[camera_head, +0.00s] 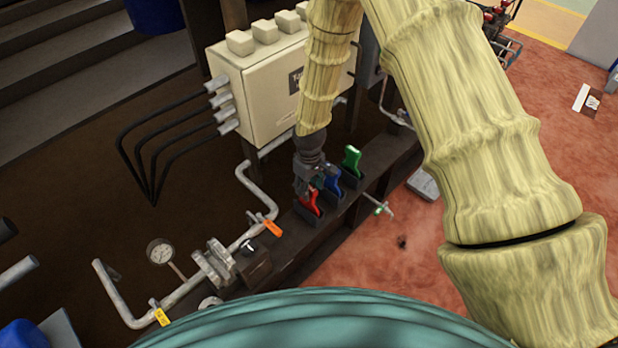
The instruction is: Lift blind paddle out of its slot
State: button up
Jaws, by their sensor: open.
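Three upright paddles stand in slots along a dark beam (264,262): a red one (310,204), a blue one (331,180) and a green one (352,161). Which of them is the blind paddle I cannot tell. My gripper (312,190) points down over the red and blue paddles, with its fingers open. It overlaps the tops of both in the picture, and whether it touches either is too small to tell. The lower parts of the paddles are hidden in their slots.
A pale junction box (262,92) with black cables stands close behind my gripper. Pipes with a gauge (160,252), an orange tag (272,228) and a yellow tag (162,317) run at the left. Red ground (330,275) lies open in front of the beam.

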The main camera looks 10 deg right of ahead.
jog(key=shift+f, duration=1.3)
grip_shut()
jog(key=shift+r, duration=0.15)
jog(key=shift+r+p, duration=4.1)
jog(key=shift+r, duration=1.45)
jog(key=shift+r+p, duration=1.85)
jog(key=shift+r, duration=0.5)
